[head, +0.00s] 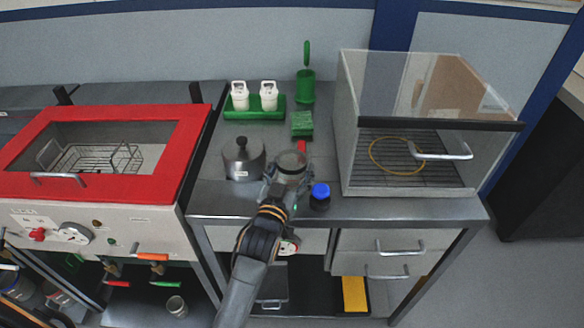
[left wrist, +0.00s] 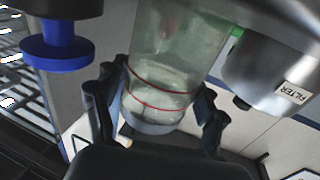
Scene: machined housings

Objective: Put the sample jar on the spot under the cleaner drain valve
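The sample jar (head: 291,165), clear glass, is on the bench between a metal filter can and a blue-capped bottle. My left gripper (head: 287,184) is at the jar. In the left wrist view the jar (left wrist: 160,75) shows red rings, and the fingers (left wrist: 162,112) lie on either side of it. I cannot tell whether they press on the glass. The cleaner (head: 100,215) with its red-framed lid stands at the left. Orange (head: 152,257), red and green valve handles show below its front. I cannot tell which is the drain valve. My right gripper is out of view.
The filter can (head: 243,160) and blue-capped bottle (head: 320,196) stand close beside the jar. Behind are a green tray (head: 255,114) with white containers and a green sponge (head: 302,125). A clear-walled cabinet (head: 430,125) fills the bench's right. A small glass (head: 176,306) stands below the cleaner.

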